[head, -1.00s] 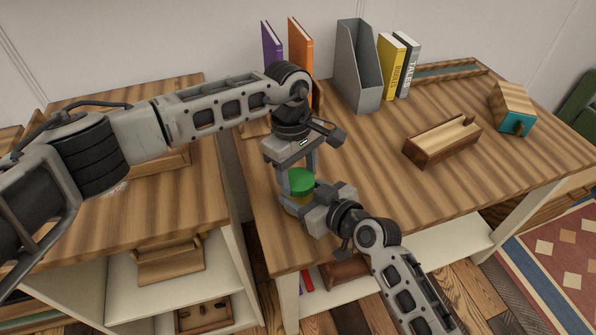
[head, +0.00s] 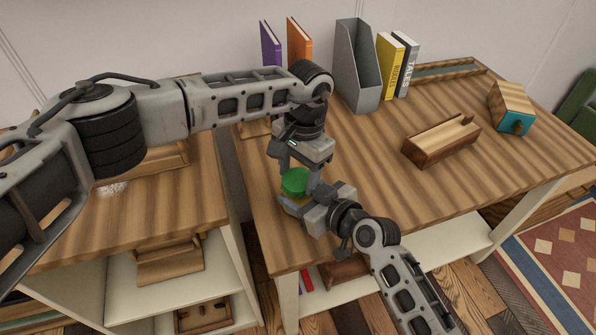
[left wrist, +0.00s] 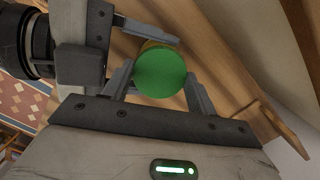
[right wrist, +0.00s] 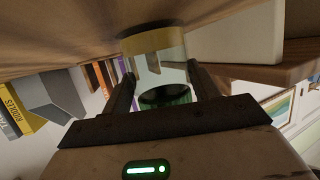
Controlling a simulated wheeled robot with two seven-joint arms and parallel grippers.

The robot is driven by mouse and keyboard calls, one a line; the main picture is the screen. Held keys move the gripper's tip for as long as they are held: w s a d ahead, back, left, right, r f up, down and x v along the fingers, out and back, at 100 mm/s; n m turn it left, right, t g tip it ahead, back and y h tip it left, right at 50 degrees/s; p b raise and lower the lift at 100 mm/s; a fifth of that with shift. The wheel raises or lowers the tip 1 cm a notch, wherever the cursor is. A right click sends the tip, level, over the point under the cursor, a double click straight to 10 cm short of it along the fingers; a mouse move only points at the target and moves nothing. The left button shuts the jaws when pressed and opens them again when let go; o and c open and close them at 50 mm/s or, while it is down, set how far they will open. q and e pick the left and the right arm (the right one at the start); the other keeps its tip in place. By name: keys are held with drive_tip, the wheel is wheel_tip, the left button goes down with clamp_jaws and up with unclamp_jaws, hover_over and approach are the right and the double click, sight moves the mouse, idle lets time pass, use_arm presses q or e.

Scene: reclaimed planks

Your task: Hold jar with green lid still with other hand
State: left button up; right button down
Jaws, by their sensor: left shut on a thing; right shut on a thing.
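The jar with a green lid (head: 295,182) stands upright near the front left corner of the wooden desk. In the right wrist view the jar's clear body (right wrist: 150,62) shows, with a yellowish band at the desk end. My left gripper (head: 299,179) points down from above, shut on the green lid; the lid's round top sits between its fingers in the left wrist view (left wrist: 160,72). My right gripper (head: 297,202) reaches in from the front right, low and level, shut on the jar's body. Much of the body is hidden in the head view.
A grey magazine file (head: 357,65) and upright books stand at the back. An open wooden holder (head: 441,140) and a wood-and-teal box (head: 512,107) lie to the right. Desk surface between them and the grippers is clear. A gap separates the left cabinet (head: 150,215).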

use_arm(q)
drive_tip(key=o, duration=0.9)
drive_tip(key=shift+o, duration=0.2)
drive_tip(key=shift+s+d, duration=0.1)
drive_tip(key=shift+r, duration=2.3)
